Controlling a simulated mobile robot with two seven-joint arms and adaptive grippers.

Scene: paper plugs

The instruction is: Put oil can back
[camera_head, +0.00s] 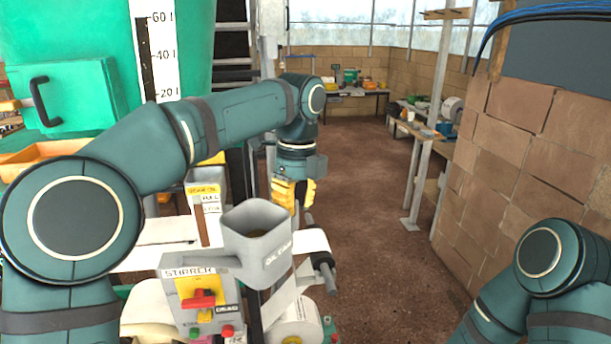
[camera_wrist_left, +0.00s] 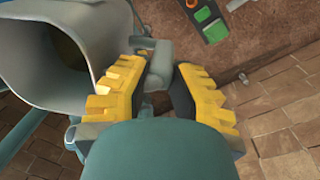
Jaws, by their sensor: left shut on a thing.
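My left gripper (camera_head: 293,193) has yellow fingers and is at the far side of the can. In the left wrist view the can (camera_wrist_left: 62,62) fills the upper left with its wide mouth showing. There my left gripper (camera_wrist_left: 163,92) is shut on the can's grey handle. Whether the can's base touches anything is hidden. My right arm shows at the lower right; its gripper is out of view.
The control box (camera_head: 203,298) with red, yellow and green parts stands close left of the can. A paper roll (camera_head: 297,329) is below it. A green tank (camera_head: 75,55) stands at the left. The brown floor (camera_head: 375,220) is clear towards the workbench (camera_head: 352,92) at the back.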

